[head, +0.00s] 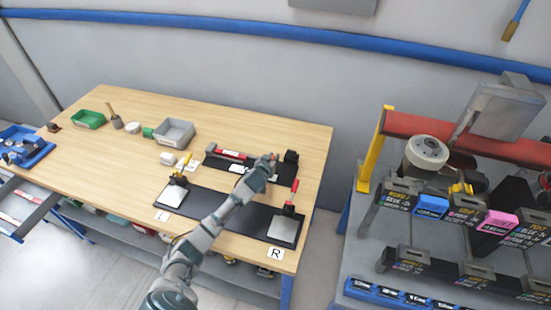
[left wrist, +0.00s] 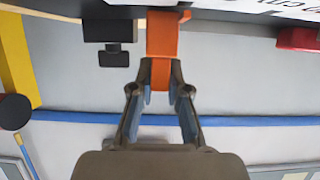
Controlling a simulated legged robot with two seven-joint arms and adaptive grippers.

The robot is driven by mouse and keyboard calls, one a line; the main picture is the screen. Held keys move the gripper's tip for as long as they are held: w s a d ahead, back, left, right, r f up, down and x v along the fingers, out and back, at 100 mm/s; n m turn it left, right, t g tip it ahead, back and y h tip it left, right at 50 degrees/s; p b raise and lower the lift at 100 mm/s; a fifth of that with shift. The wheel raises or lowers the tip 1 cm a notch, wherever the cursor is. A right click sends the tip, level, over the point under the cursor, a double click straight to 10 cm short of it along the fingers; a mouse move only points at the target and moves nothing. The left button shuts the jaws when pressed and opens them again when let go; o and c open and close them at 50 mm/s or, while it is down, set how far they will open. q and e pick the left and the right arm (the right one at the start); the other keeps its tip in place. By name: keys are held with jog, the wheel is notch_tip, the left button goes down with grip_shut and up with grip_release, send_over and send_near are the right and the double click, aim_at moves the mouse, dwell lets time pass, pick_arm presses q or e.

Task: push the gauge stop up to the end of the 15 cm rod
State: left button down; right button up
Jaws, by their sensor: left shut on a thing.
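My left gripper (head: 268,162) reaches over the black gauge board (head: 222,163) at the back right of the table. In the left wrist view the gripper (left wrist: 160,85) is shut on an upright orange piece (left wrist: 162,42), which looks like the gauge stop. Only a small orange spot of it shows in the head view (head: 276,156). A red rod (head: 231,154) lies along the back of the board, left of the gripper. A red end (left wrist: 298,39) shows at the right of the left wrist view, apart from the orange piece. My right gripper is in neither view.
A black block (head: 291,157) stands at the board's right end; a dark block (left wrist: 108,30) is beside the orange piece. A longer black board (head: 235,213) with grey plates lies in front. A grey bin (head: 175,133) stands to the left. A rack (head: 430,125) stands right of the table.

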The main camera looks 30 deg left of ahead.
pick_arm(q)
jog(key=a, duration=0.1)
jog(key=a+p, duration=0.1)
jog(key=shift+s+a+r, duration=0.2)
jog(key=shift+s+a, duration=0.15)
jog(key=shift+a, duration=0.05)
jog(key=a, duration=0.2)
jog(key=s+a+p, duration=0.1)
jog(key=a, duration=0.5)
jog(key=shift+s+f+p, duration=0.15)
jog(key=shift+s+p, duration=0.15)
jog(key=shift+s, duration=0.1)
jog(key=shift+d, duration=0.1)
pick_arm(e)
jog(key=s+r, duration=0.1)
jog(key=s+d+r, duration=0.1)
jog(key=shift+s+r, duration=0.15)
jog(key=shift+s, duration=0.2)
pick_arm(q)
jog(key=c, duration=1.1)
grip_release()
jog(key=shift+s, duration=0.1)
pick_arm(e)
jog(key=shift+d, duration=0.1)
pick_arm(q)
jog(key=shift+s+d, duration=0.1)
jog(key=shift+s, duration=0.2)
jog(key=v, duration=1.1)
